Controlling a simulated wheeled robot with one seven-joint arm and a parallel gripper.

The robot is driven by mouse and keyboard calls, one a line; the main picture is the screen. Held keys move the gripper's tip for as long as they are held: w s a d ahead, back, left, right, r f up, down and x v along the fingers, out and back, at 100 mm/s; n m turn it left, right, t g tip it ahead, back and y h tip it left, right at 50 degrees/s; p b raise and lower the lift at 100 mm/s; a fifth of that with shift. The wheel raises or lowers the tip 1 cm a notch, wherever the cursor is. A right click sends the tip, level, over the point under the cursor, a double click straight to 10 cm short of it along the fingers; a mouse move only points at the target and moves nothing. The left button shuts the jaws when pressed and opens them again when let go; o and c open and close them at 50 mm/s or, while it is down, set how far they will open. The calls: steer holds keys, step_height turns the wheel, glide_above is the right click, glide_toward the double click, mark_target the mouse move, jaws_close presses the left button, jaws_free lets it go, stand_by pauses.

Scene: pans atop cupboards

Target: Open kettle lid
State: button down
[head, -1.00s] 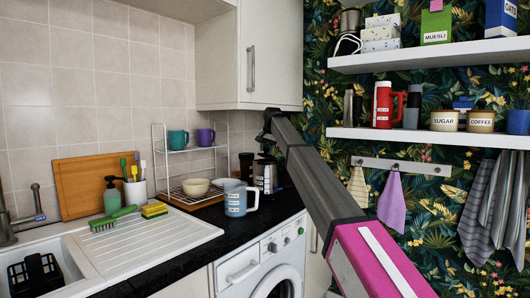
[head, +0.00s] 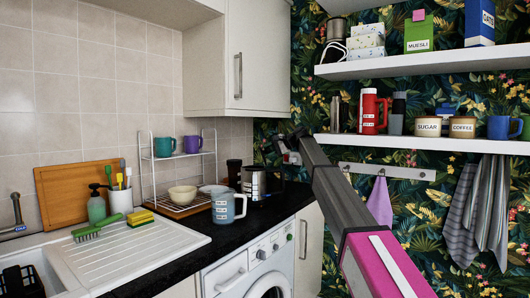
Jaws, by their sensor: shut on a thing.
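The kettle (head: 254,184) stands on the black worktop at its far right end. It has a silver body and a dark handle on its right side. My arm reaches in from the lower right. My gripper (head: 290,158) is at the upper right of the kettle, close to its lid and handle. It is small and dark here, and the fingertips are hard to make out. It is shut, seemingly on the kettle lid, but the contact itself does not show clearly.
A blue-grey labelled jug (head: 226,208) stands just left of the kettle. A white wire rack (head: 180,165) with mugs and bowls is behind it. A wall cupboard (head: 236,60) hangs above. Shelves (head: 420,140) with jars are at right, beyond my arm.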

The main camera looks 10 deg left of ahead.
steer(key=y, duration=0.1)
steer(key=d, duration=0.1)
steer(key=d+y, duration=0.1)
steer(key=shift+w+f+m+y, duration=0.25)
steer(key=shift+f+m+y, duration=0.05)
steer(key=shift+f+m, duration=0.1)
steer(key=shift+w+d+f+m+y, duration=0.15)
steer(key=shift+d+f+m+y, duration=0.2)
steer(key=shift+y, duration=0.4)
steer(key=shift+w+d+f+m+y, duration=0.15)
steer(key=shift+d+f+y, duration=0.2)
steer(key=shift+y, duration=0.4)
steer(key=c, duration=0.7)
jaws_free()
steer(key=shift+r, duration=0.1)
steer(key=shift+c, duration=0.2)
steer(key=d, duration=1.1)
steer(key=shift+s+f, duration=0.2)
steer(key=shift+s, duration=0.2)
